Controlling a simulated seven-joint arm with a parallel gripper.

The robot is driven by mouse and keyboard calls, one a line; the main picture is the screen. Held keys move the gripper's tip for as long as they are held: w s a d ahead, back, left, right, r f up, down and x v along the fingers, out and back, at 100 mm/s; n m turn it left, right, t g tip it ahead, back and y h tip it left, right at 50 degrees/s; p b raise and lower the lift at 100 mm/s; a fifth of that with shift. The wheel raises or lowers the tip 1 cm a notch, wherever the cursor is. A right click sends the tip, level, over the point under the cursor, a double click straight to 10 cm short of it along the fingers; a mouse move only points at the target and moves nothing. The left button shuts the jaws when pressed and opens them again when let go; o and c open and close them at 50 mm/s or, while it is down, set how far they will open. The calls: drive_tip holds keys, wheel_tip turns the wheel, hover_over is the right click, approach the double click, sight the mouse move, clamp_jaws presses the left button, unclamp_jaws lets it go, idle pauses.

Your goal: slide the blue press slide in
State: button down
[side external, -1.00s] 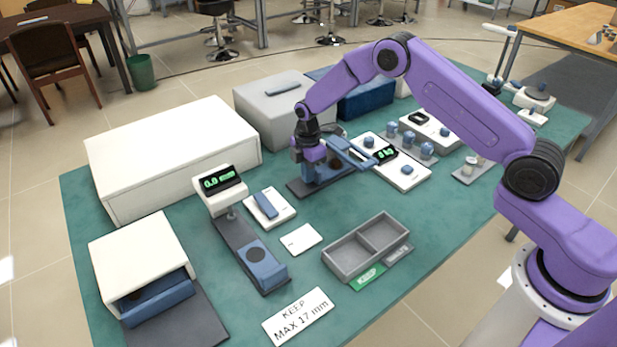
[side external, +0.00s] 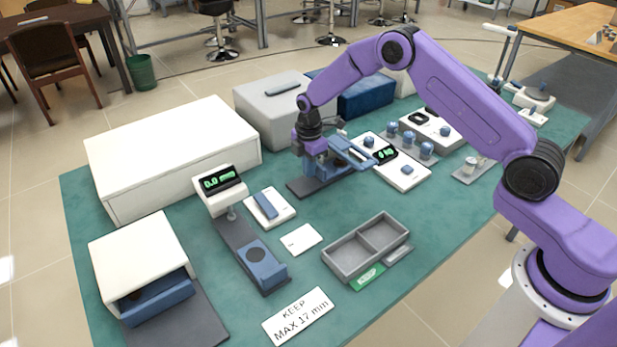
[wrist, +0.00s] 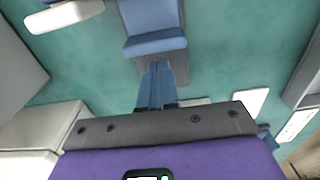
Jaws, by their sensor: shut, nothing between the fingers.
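The blue press (side external: 328,172) stands on a dark base plate in the middle of the table in the side view. Its blue slide (side external: 355,152) sticks out to the right, towards a white scale. In the wrist view a blue block of the press (wrist: 153,25) lies ahead of the fingers on a grey plate. My gripper (side external: 316,158) is over the left end of the press, pointing down. Its two fingers (wrist: 157,66) are together in the wrist view, with nothing between them. Whether the fingertips touch the press is hidden.
The white scale (side external: 408,179) stands close to the slide's right end. A grey furnace (side external: 270,112) and a blue box (side external: 365,98) stand behind. A grey divided tray (side external: 345,262) is in front. Bare mat lies between the press and the tray.

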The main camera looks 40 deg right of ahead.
wheel_tip(320, 180, up, 5)
drive_tip(key=shift+r, duration=0.1)
idle(0.6)
drive_tip(key=s+a+r+m, duration=0.1)
drive_tip(key=s+a+r, duration=0.2)
drive_tip(key=s+r, duration=0.5)
drive_tip(key=s+a+r+m, duration=0.1)
drive_tip(key=s+a+r, duration=0.25)
drive_tip(key=s, duration=0.75)
drive_tip(key=s+d+r+m, duration=0.1)
drive_tip(key=s+d, duration=0.3)
drive_tip(key=s, duration=0.8)
drive_tip(key=s+d+r+m, duration=0.2)
drive_tip(key=s+d, duration=0.3)
drive_tip(key=s, duration=0.6)
drive_tip(key=shift+s+d+r, duration=0.3)
drive_tip(key=shift+s+r, duration=0.05)
